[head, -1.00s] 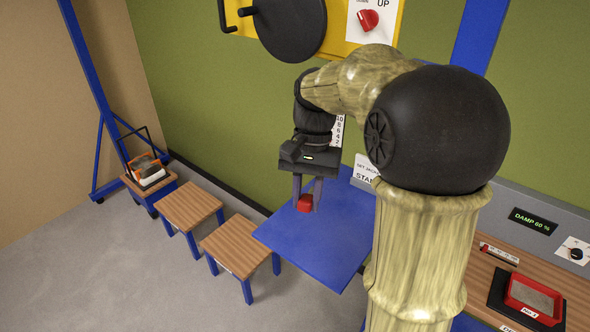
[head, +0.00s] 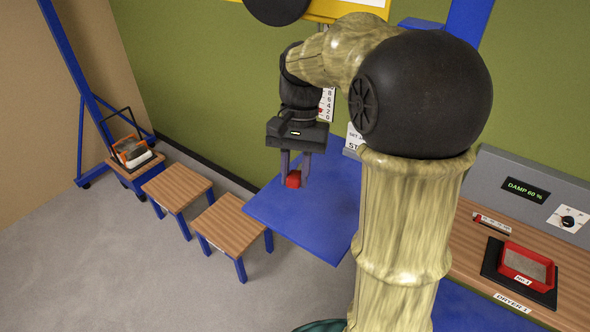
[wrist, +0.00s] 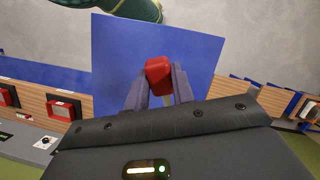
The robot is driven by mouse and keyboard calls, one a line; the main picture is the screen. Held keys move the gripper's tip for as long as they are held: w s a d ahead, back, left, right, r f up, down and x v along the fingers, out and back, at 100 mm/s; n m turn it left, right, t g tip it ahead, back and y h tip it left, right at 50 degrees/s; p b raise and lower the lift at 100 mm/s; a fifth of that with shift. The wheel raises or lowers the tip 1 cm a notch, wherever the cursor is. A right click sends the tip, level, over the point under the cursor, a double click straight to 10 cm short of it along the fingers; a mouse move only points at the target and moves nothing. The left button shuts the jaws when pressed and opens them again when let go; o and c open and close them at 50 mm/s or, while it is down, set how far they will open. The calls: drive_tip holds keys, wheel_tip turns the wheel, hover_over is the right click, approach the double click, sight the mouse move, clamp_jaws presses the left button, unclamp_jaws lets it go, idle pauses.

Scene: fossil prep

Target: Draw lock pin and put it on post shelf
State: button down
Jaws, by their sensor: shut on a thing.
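My gripper (head: 295,172) points down over the blue shelf (head: 315,215) in the head view. It is shut on a small red piece (head: 293,180), which I take to be the head of the lock pin. In the wrist view the red piece (wrist: 158,75) sits between the two grey fingertips (wrist: 158,88), with the blue shelf (wrist: 205,50) behind it.
Two wooden-topped stools (head: 177,187) (head: 230,222) stand left of the shelf. A cart (head: 132,165) with a carrier is farther left. On the right, a bench (head: 470,250) holds a red tray (head: 527,265) on a black pad. A scale (head: 327,103) is on the wall behind my gripper.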

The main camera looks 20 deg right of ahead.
drive_tip(key=shift+f+b, duration=2)
drive_tip(key=shift+f, duration=0.55)
drive_tip(key=shift+f+b, duration=0.3)
drive_tip(key=shift+f, duration=0.45)
drive_tip(key=c, duration=1.1)
unclamp_jaws()
drive_tip(key=shift+a, duration=0.1)
drive_tip(key=s+a+r+p, duration=0.2)
drive_tip(key=s+a+r, duration=0.1)
drive_tip(key=s+a, duration=0.3)
drive_tip(key=shift+a, duration=1)
